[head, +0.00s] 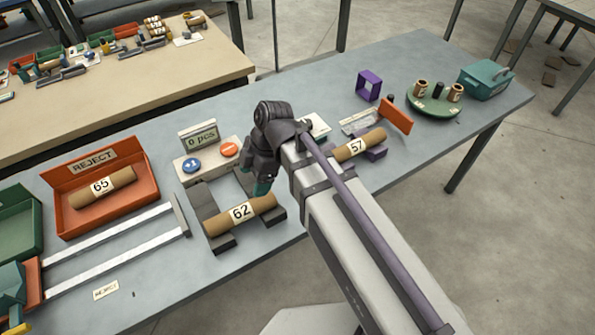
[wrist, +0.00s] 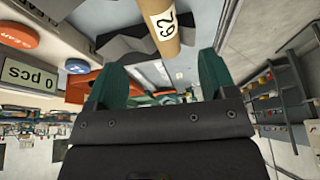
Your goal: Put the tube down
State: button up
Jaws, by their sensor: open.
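A brown cardboard tube labelled 62 (head: 240,212) lies across a dark grey two-block rest (head: 220,242) near the table's front edge. My gripper (head: 262,188) hangs just above and behind the tube's right part, its green fingers pointing down. In the wrist view my gripper (wrist: 164,72) has its two fingers spread with nothing clamped between them. The tube (wrist: 165,30) shows beyond the fingertips there, its label upside down. Part of the rest (wrist: 125,40) shows beside it. My arm hides part of the table to the right.
An orange REJECT tray (head: 150,207) holds tube 65 (head: 102,187). Left of the rest are two pale rails (head: 110,262). Behind is a counter (head: 198,135) reading 0 pcs with blue and orange buttons. Tube 57 (head: 360,144) lies on a purple holder to the right.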

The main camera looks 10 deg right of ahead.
jog(key=d+f+m+t+h, duration=0.1)
jog(key=d+m+h, duration=0.3)
jog(key=d+m, duration=1.8)
jog(key=shift+s+d+f+m+t, duration=0.15)
jog(key=shift+s+d+m+t, duration=0.15)
jog(key=shift+s+t, duration=0.2)
